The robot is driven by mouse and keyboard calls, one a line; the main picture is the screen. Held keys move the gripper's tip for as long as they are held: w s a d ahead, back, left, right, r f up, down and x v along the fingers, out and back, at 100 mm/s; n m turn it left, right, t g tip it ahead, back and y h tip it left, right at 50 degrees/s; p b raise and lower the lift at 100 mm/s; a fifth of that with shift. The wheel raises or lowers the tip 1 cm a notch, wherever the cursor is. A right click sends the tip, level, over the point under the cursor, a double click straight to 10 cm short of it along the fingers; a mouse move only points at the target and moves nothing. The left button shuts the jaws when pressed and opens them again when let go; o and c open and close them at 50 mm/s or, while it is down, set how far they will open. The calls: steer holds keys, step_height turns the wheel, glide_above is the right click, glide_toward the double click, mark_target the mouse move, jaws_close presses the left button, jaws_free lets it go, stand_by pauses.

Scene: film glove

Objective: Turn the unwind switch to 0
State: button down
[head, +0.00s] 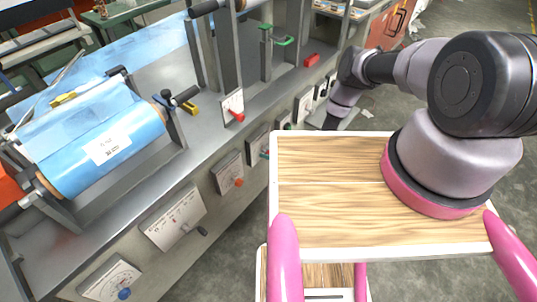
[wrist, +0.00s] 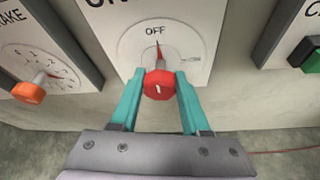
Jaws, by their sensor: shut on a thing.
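In the wrist view my gripper (wrist: 159,88) has its two teal fingers closed around the sides of a red knob (wrist: 158,85). The knob sits on a white dial plate (wrist: 190,38) marked OFF at the top and ON at the right. A red pointer above the knob points up at OFF. The panel's heading is cut off at the top edge. In the head view this switch panel (head: 256,143) is on the machine's front, and a bit of teal finger shows there, the rest of my gripper being hidden behind my wooden top.
Left of the switch is a dial panel with an orange knob (wrist: 28,92), its heading ending in "AKE". Right of it is a panel with a green button (wrist: 312,62). A blue film roll (head: 100,145) lies on the machine.

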stand_by(0.4)
steer(key=shift+c, duration=1.9)
jaws_free()
steer(key=shift+d, duration=0.1)
steer(key=v, duration=1)
steer(key=shift+s+d, duration=0.25)
steer(key=shift+r, duration=0.1)
